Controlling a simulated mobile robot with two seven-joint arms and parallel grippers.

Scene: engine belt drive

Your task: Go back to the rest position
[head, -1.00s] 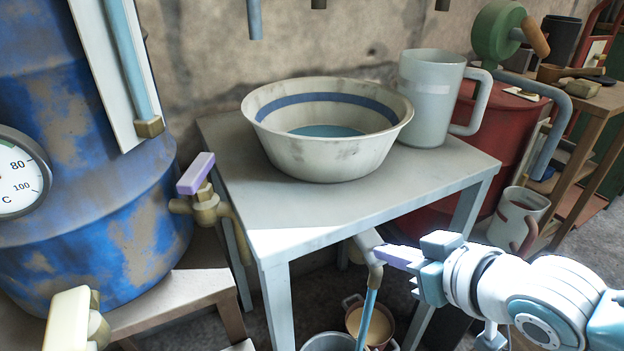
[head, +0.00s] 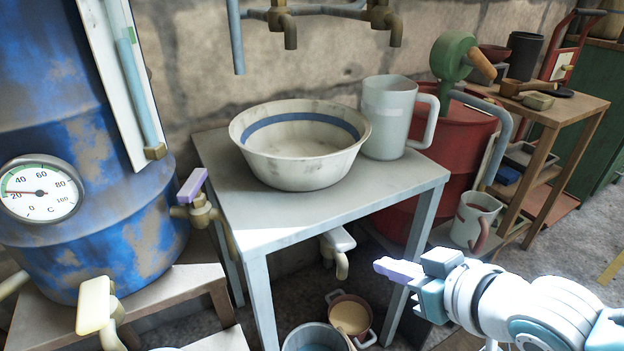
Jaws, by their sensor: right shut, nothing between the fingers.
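My right gripper (head: 385,268) is at the lower right, its lavender fingertips shut and empty. It points left and is apart from the drain tap (head: 341,262) under the table. That tap has a pale lever, and no water runs from it. A white basin (head: 300,172) with a blue band stands on the grey table (head: 350,197), and no water shows in it. Below the tap stand a grey bucket (head: 292,343) with bluish water and a small brown pot (head: 362,340) with tan contents. My left gripper is not in view.
A blue drum (head: 130,215) with a dial thermometer (head: 40,190) and a purple-handled tap (head: 194,186) stands left. A grey jug (head: 384,130) stands on the table. A red drum (head: 455,135), a mug (head: 470,222) and a wooden shelf (head: 590,110) are at right.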

